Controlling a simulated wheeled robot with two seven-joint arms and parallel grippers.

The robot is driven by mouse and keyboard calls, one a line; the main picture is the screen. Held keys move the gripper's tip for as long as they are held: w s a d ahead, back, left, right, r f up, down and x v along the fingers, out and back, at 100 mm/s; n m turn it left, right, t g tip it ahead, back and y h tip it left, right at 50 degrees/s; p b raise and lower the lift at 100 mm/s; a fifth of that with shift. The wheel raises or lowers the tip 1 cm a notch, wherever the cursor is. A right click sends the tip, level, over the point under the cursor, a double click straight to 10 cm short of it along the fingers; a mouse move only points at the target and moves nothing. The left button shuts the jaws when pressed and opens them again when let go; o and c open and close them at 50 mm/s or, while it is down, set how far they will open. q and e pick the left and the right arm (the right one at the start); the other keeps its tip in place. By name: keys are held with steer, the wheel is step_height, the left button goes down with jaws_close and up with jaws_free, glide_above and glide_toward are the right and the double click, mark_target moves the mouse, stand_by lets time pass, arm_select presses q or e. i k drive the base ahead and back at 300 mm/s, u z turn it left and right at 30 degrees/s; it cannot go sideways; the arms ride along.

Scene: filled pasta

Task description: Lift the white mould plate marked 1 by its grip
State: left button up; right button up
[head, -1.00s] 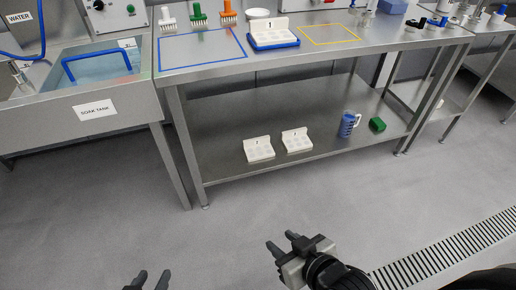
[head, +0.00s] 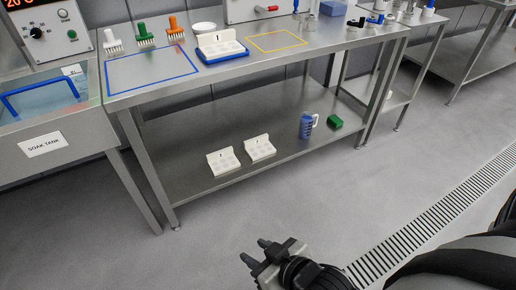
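A white mould plate (head: 218,38) with an upright back tab and a dark mark that looks like a 1 sits in a blue tray (head: 224,57) on the steel bench top. Two similar white plates, a left one (head: 223,163) and a right one (head: 260,149), stand on the lower shelf; their marks are too small to read surely. My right gripper (head: 256,251) is low at the bottom of the picture, open and empty, over the floor and well away from all the plates. My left gripper is out of view.
A blue-outlined area (head: 152,70) and a yellow-outlined area (head: 277,41) flank the tray. Brushes (head: 145,35) and a white dish (head: 204,28) stand behind. A blue jug (head: 307,125) and green block (head: 334,122) are on the shelf. A soak tank (head: 45,125) is at left.

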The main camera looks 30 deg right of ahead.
mark_target(218, 44)
steer(key=k, duration=0.55)
steer(key=z, duration=0.85)
steer(key=i, duration=1.6)
steer(key=u, duration=0.9)
steer(key=i, duration=0.5)
steer(key=u, duration=0.55)
